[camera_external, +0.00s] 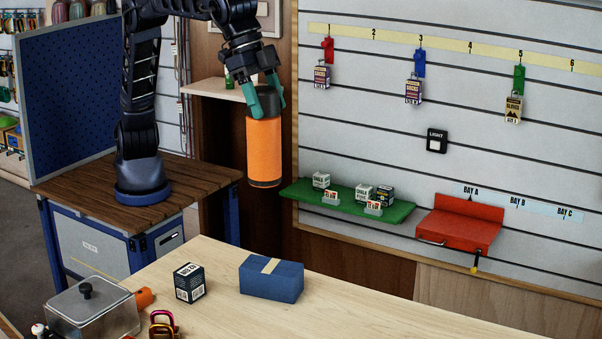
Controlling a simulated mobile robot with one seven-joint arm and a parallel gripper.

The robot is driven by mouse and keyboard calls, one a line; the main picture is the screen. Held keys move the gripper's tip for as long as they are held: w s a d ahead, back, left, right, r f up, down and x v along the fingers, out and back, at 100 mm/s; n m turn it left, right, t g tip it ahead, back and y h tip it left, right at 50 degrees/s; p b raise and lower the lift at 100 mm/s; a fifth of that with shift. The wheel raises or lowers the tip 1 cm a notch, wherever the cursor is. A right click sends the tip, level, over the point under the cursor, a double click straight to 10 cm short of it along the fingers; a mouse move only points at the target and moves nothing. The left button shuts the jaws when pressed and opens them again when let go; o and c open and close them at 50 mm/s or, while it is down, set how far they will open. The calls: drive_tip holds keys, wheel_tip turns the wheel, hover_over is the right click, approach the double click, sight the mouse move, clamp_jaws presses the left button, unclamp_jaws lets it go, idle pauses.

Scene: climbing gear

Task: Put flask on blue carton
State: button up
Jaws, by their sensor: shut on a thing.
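The flask (264,153) is an orange cylinder with a dark top and dark base. My gripper (264,98), with green fingers, is shut on its dark upper part. The flask hangs upright in the air, beyond the far edge of the light wooden table as pictured. The blue carton (271,282) lies on that table, lower in the picture than the flask and apart from it. It is a closed box with a tan tape strip across its top, and its top is bare.
A dark box with white labels (190,283) stands left of the carton. A lidded metal container (93,308) and carabiners (163,324) are at the table's near left. A green shelf (395,213) with small boxes and a red folding shelf (452,234) are on the wall. The table right of the carton is clear.

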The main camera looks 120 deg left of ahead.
drive_tip(key=shift+w, duration=0.55)
wheel_tip(320, 180, down, 20)
drive_tip(key=shift+r, duration=0.25)
drive_tip(key=shift+f, duration=0.15)
drive_tip(key=o, duration=1.6)
